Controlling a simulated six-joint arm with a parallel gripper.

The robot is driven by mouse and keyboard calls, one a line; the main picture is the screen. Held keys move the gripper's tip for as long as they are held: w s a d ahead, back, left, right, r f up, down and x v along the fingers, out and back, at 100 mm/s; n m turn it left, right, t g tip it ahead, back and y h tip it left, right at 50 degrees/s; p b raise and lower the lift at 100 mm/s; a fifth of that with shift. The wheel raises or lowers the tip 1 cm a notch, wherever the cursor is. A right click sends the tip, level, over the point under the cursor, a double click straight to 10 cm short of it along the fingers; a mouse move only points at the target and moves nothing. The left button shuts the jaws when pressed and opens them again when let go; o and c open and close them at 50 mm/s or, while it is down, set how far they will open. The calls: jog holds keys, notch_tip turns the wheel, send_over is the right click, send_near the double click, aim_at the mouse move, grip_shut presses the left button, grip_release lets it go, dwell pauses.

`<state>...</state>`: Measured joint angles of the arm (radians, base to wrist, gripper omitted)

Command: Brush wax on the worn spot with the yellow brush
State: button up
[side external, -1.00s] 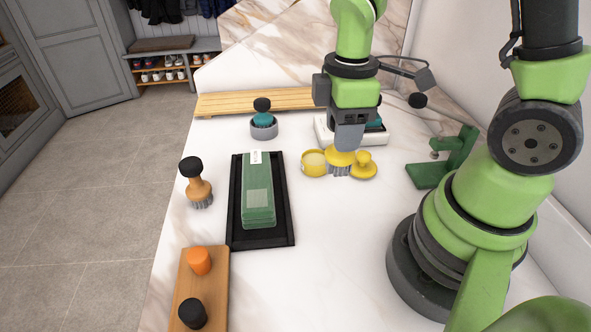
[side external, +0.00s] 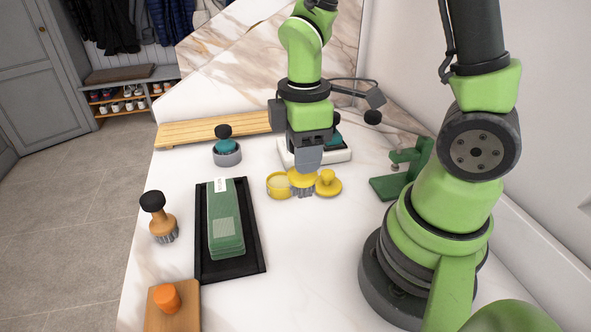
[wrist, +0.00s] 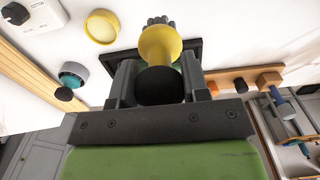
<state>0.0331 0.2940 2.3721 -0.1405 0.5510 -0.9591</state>
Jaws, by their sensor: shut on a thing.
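The yellow brush (side external: 302,181) has a yellow body and grey bristles pointing down. My gripper (side external: 308,163) is shut on it. In the wrist view the brush (wrist: 160,45) shows its black handle top between the fingers. The bristles look close to the counter; I cannot tell if they touch. An open yellow tin of pale wax (side external: 279,186) stands just left of the brush, and its yellow knobbed lid (side external: 328,184) lies just right. The worn spot (side external: 226,227) is a paler patch on the green piece (side external: 225,205), which lies in a black tray (side external: 255,250).
An orange-bodied brush (side external: 160,220) stands left of the tray. A teal brush in a grey holder (side external: 227,153) stands behind it. A slatted wooden board (side external: 200,131) lies at the back, a green stand (side external: 405,170) at right.

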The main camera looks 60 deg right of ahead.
jog(key=w+d+f, duration=0.6)
jog(key=w+d, duration=0.1)
jog(key=w, duration=0.2)
dwell(0.7)
jog(key=shift+w+f, duration=0.1)
jog(key=shift+f, duration=0.85)
dwell(5.5)
